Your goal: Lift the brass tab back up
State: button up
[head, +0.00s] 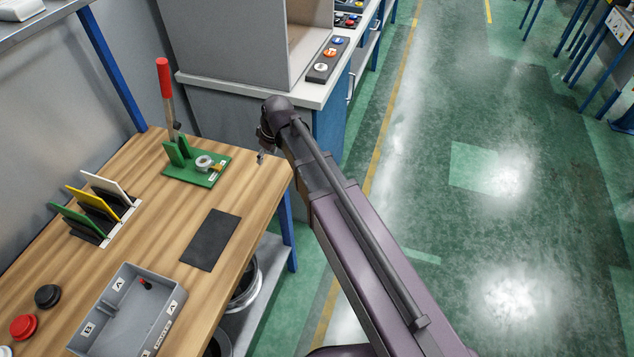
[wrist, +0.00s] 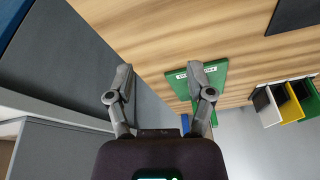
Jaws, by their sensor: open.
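The green fixture (head: 187,176) stands at the far right part of the wooden bench, with a grey ring-shaped part (head: 204,162) on it. A small brass-coloured piece, which looks like the brass tab (head: 218,167), sits at the ring's right side; its tilt is too small to tell. My gripper (head: 261,157) is open and empty, above the bench's right edge, to the right of the fixture and apart from it. In the wrist view my gripper (wrist: 160,68) has its fingers spread, and the right finger hides part of the green fixture (wrist: 217,76). I cannot make out the tab there.
A red-handled lever (head: 164,78) rises behind the fixture. A rack with white, yellow and green plates (head: 97,203) stands left. A black mat (head: 211,240) and a grey tray (head: 153,316) lie nearer. A grey cabinet (head: 230,115) stands behind the bench. Floor to the right is clear.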

jog(key=s+d+f+m+b, duration=0.2)
jog(key=d+f, duration=0.1)
jog(key=d, duration=0.4)
jog(key=s+d+f+m+h+b, duration=0.1)
jog(key=s+d+f+m+b, duration=0.1)
jog(key=d, duration=0.5)
jog(key=shift+s+d+f+m+h+b, duration=0.25)
jog(key=shift+s+f+m+b, duration=0.2)
jog(key=shift+f+b, duration=0.4)
jog(key=shift+a, duration=0.1)
jog(key=s+d+r+m+p, duration=0.2)
jog(key=s+d, duration=0.2)
jog(key=d, duration=0.2)
jog(key=s+d+r+m+g+h+p, duration=0.1)
jog(key=s+d+r+m+p, duration=0.1)
jog(key=d, duration=0.4)
jog(key=shift+s+d+r+m+g+p, duration=0.35)
jog(key=shift+s+m, duration=0.3)
jog(key=shift+s, duration=0.6)
jog(key=shift+f+h, duration=0.1)
jog(key=shift+h, duration=0.15)
